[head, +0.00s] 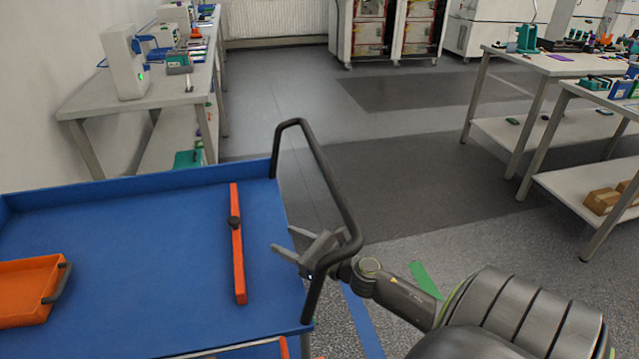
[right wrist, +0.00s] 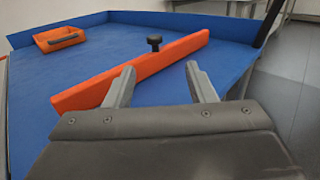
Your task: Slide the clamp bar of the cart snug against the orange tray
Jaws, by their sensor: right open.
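The cart (head: 130,240) has a blue top with a raised rim. The orange clamp bar (head: 237,260) lies across its right part, with a black knob (head: 234,221) standing on it. The orange tray (head: 27,290) sits at the left of the cart top, with a wide blue gap between it and the bar. In the right wrist view the bar (right wrist: 140,71) is just beyond my fingers and the tray (right wrist: 60,39) is far left. My right gripper (head: 280,243) is open and empty, to the right of the bar, by the cart handle. My left gripper is not in view.
The dark cart handle (head: 325,180) rises at the cart's right end, close around my right wrist. A bench (head: 90,103) with instruments stands at the back left. Tables (head: 560,68) stand at the right. The floor beyond the handle is clear.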

